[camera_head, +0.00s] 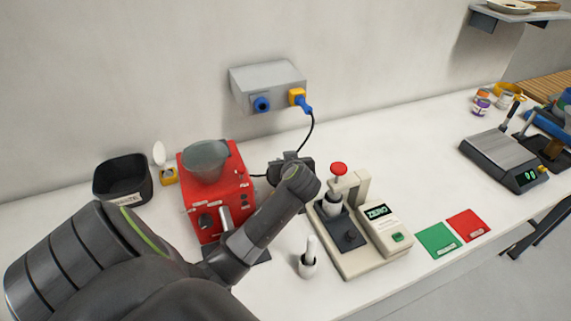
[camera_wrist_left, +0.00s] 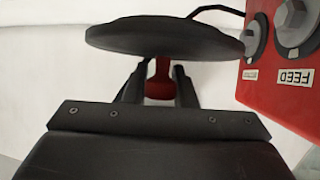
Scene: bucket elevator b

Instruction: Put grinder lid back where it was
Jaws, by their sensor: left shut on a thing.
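The red grinder (camera_head: 237,187) stands on the counter near the wall, with a grey see-through hopper (camera_head: 207,163) on top. No lid shows on the hopper. My left gripper (camera_wrist_left: 158,82) is shut on the red knob (camera_wrist_left: 160,78) of a round black lid (camera_wrist_left: 165,38). In the wrist view the lid is beyond the fingertips, with the red grinder at the right edge. In the head view my left gripper (camera_head: 288,166) is right of the grinder, partly behind my own wrist; the lid cannot be made out there. My right gripper is not in view.
A black bin (camera_head: 123,181) and a small yellow holder (camera_head: 168,176) stand left of the grinder. A beige device with a red knob (camera_head: 339,169) and a white brush cup (camera_head: 307,267) are to the right. A wall socket box (camera_head: 268,82) feeds a cable. Green and red mats lie farther right.

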